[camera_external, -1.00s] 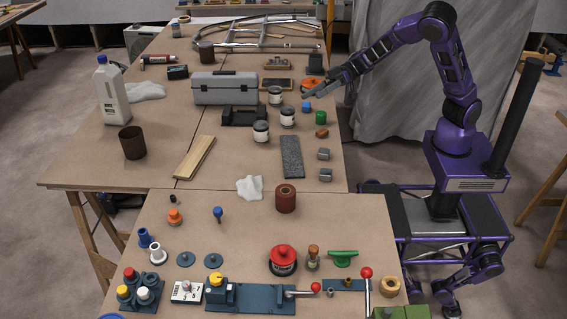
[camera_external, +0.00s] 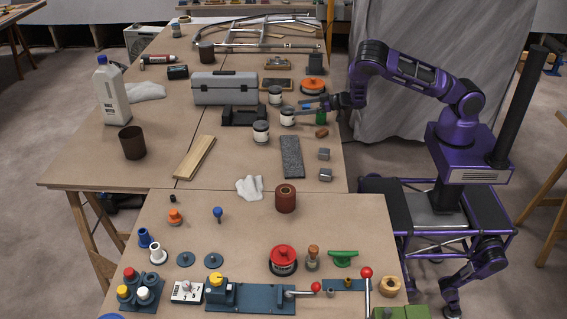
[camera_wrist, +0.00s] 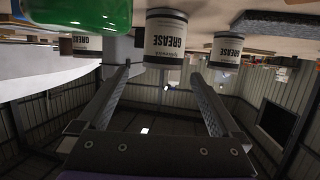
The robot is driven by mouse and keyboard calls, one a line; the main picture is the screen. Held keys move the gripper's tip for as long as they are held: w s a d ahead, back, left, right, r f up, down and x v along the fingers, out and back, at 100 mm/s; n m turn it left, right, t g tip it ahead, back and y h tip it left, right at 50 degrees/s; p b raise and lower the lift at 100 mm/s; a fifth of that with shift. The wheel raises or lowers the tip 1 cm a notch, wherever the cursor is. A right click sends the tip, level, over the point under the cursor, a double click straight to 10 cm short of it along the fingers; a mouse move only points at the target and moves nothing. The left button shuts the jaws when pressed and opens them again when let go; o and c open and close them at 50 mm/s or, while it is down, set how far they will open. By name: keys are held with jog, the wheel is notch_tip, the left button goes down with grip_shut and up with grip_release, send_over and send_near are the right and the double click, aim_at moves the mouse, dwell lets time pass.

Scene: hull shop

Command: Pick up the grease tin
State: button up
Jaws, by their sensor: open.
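One grease tin (camera_external: 288,117) is just left of my gripper (camera_external: 309,107), another tin (camera_external: 261,131) is nearer the camera, and a third tin (camera_external: 275,95) is farther back. In the wrist view my gripper (camera_wrist: 162,75) has its two fingers spread apart with nothing held. A tin labelled GREASE (camera_wrist: 165,40) appears ahead, across the gap between the fingertips. Another tin (camera_wrist: 226,50) shows to the right, and another (camera_wrist: 86,43) to the left. Whether the fingers reach around the middle tin, I cannot tell.
A green cylinder (camera_external: 320,118) stands close to my gripper and looms large in the wrist view (camera_wrist: 80,12). An orange-red round piece (camera_external: 313,86) lies behind. A dark cradle (camera_external: 243,116) and a grey toolbox (camera_external: 225,88) are to the left.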

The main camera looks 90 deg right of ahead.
aim_at(292, 109)
jog(key=x, duration=0.4)
jog(key=shift+w+f, duration=0.1)
jog(key=shift+w, duration=0.05)
jog(key=shift+x, duration=2.65)
jog(key=shift+a+f, duration=0.1)
jog(key=shift+a, duration=0.05)
grip_shut()
jog(key=shift+r+p, duration=0.35)
jog(key=shift+r, duration=4.75)
